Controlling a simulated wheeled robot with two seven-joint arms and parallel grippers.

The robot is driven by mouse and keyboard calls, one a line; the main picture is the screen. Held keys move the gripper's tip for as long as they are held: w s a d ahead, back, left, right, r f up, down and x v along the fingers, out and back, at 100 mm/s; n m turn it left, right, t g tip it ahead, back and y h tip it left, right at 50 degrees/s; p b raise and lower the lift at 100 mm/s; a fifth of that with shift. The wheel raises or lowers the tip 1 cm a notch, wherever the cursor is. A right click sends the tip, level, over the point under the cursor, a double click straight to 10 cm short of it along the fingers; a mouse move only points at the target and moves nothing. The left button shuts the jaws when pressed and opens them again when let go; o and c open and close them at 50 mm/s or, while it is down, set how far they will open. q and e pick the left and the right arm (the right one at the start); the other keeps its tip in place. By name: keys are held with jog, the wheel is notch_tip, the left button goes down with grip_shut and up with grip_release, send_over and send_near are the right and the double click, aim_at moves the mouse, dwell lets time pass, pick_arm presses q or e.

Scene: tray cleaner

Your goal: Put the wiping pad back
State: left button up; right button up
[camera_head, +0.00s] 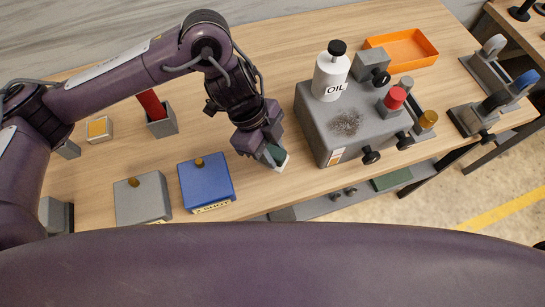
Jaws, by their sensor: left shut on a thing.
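My left gripper (264,146) comes in from the left and is shut on the wiping pad (279,160), a small block with a dark green body and a pale white face. The pad is over the table just left of the grey machine block and right of the blue box. I cannot tell whether it touches the tabletop. A small pale tray (99,136) with a yellow inside stands at the far left, but I cannot tell if it is the pad's place. My right gripper is not in view.
A grey machine block (318,128) bears a dark speckled patch, a white oil bottle (331,78) and knobs. A blue box (222,178) and a grey box (142,207) stand at the front edge. A grey holder (163,126) holds a red item. An orange tray (402,38) lies behind.

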pick_arm(q)
jog(key=shift+f, duration=2.4)
jog(key=shift+f, duration=0.1)
jog(key=shift+f, duration=0.1)
jog(key=o, duration=0.9)
jog(key=shift+o, duration=0.2)
jog(key=v, duration=1.2)
jog(key=shift+r, duration=0.2)
